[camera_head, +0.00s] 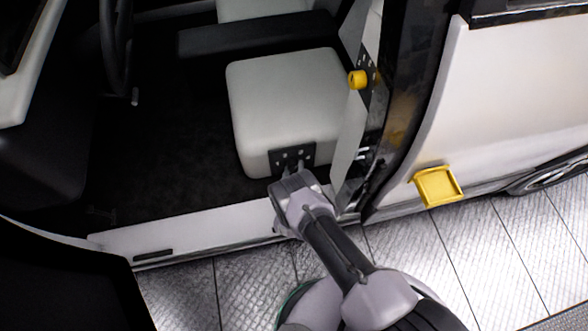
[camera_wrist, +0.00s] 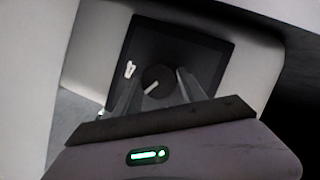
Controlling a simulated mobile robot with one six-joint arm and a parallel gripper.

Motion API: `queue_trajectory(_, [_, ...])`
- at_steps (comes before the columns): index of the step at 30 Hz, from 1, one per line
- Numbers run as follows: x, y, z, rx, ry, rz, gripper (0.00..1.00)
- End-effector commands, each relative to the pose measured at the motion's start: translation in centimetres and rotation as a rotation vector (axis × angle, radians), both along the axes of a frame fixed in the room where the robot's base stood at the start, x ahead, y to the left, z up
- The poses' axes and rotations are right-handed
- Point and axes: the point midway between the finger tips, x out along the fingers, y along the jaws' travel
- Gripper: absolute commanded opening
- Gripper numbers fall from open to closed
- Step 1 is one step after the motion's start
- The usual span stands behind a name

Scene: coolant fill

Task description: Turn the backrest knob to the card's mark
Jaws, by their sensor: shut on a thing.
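A black panel (camera_head: 308,154) with small white marks is fixed low on the front of the pale seat (camera_head: 290,95). My gripper (camera_head: 289,170) is at this panel and hides part of it. In the wrist view, a dark round knob (camera_wrist: 158,80) with a white pointer line sits on the black panel (camera_wrist: 180,45). The pointer slants from lower left to upper right. My gripper (camera_wrist: 157,88) has one finger on each side of the knob and is shut on it. A small white symbol (camera_wrist: 130,69) is left of the knob. I cannot make out a card.
A yellow knob (camera_head: 357,79) sits on another dark plate beside the seat, by the door pillar (camera_head: 408,95). A yellow tray (camera_head: 438,187) hangs on the white body side. The pale sill (camera_head: 190,228) runs below the dark cabin floor. A steering wheel (camera_head: 116,45) is at left.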

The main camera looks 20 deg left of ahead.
Motion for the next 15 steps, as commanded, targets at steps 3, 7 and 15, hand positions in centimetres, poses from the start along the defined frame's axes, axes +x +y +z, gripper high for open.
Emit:
queue_trajectory(3, [0.0,-0.09,0.17,0.034,0.022,-0.001,0.08])
queue_trajectory(7, [0.04,-0.21,0.3,0.102,0.064,-0.004,0.08])
queue_trajectory(15, [0.09,-0.39,0.4,0.307,0.191,-0.005,0.08])
